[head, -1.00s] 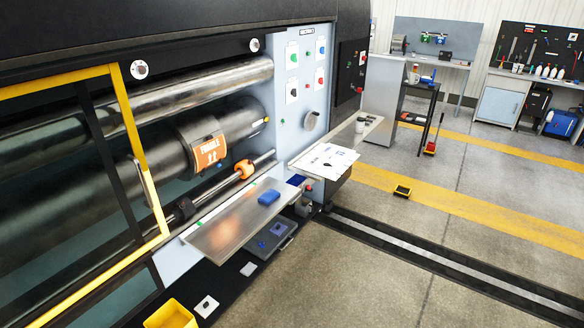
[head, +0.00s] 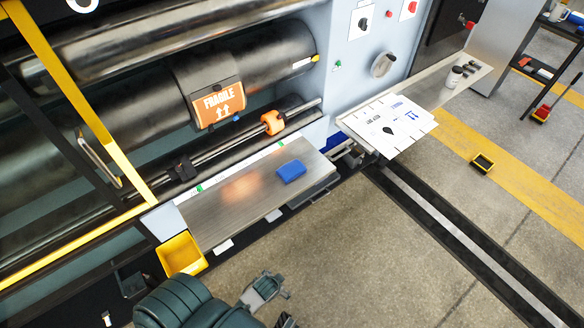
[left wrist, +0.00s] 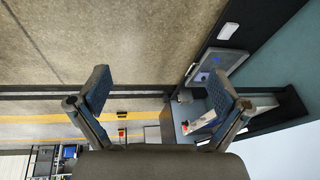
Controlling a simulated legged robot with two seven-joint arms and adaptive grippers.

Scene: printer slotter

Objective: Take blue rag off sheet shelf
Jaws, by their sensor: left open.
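The blue rag (head: 291,171) lies folded as a small flat block on the metal sheet shelf (head: 222,212), toward its right end in the head view. The shelf juts out from the front of the printer. My left arm comes into the head view at the bottom, in front of the shelf and apart from the rag. In the left wrist view my left gripper (left wrist: 158,84) has its two fingers spread wide with nothing between them. My right gripper is not in view.
A yellow bin (head: 180,256) stands at the shelf's left end. A paper stack (head: 392,126) lies on a ledge to the right, with a cup (head: 453,77) behind it. Printer rollers and an orange collar (head: 273,123) are behind the shelf. A dark floor rail (head: 440,215) runs right; the floor there is open.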

